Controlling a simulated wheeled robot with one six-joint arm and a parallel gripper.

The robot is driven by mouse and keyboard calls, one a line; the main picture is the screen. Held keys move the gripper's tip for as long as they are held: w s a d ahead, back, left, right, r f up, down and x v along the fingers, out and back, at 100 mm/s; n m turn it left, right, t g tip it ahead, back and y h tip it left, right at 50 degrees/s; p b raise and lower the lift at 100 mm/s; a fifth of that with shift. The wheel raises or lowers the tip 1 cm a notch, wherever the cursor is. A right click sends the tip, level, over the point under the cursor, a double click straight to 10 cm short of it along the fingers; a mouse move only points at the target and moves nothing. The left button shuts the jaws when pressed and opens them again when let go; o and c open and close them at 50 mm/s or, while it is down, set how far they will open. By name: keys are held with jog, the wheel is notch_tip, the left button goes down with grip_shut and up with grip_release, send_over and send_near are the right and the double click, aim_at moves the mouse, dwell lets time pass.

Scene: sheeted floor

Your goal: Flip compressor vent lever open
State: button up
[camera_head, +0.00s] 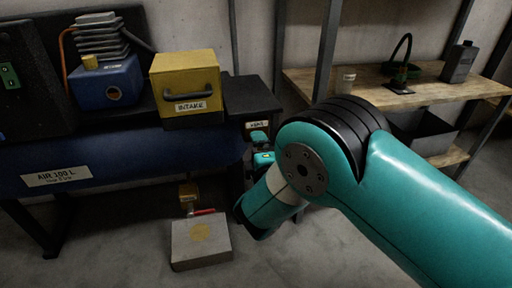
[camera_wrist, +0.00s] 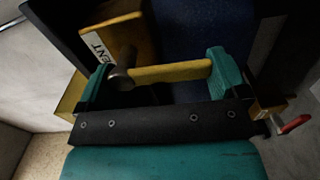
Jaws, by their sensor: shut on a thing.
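The yellow vent lever (camera_wrist: 175,72) lies across the wrist view, running from a dark round metal pivot (camera_wrist: 122,78) at left toward the right finger. My gripper (camera_wrist: 160,66) has one teal finger at each end of the lever and is shut on it. Behind it is a yellow plate (camera_wrist: 132,36) with a white label (camera_wrist: 97,46) whose visible letters read "ENT". In the head view, my gripper (camera_head: 261,150) is at the right end of the blue compressor tank (camera_head: 130,160), just below a vent label (camera_head: 260,124). My arm hides part of it, and the lever is not discernible there.
A yellow intake box (camera_head: 186,84) and a blue pump head (camera_head: 108,84) sit above the tank. A red handle (camera_head: 204,211) is below, over a grey block (camera_head: 201,250) on the floor; the red handle also shows in the wrist view (camera_wrist: 293,124). A wooden shelf (camera_head: 330,82) stands at right.

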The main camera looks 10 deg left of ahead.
jog(key=shift+d+f+n, duration=0.1)
jog(key=shift+f+n, duration=0.05)
jog(key=shift+n, duration=0.35)
jog(key=o, duration=0.9)
jog(key=shift+o, duration=0.2)
jog(key=b+v, duration=1.7)
jog(key=b, duration=0.2)
jog(key=shift+s+d, duration=0.1)
jog(key=shift+d, duration=0.05)
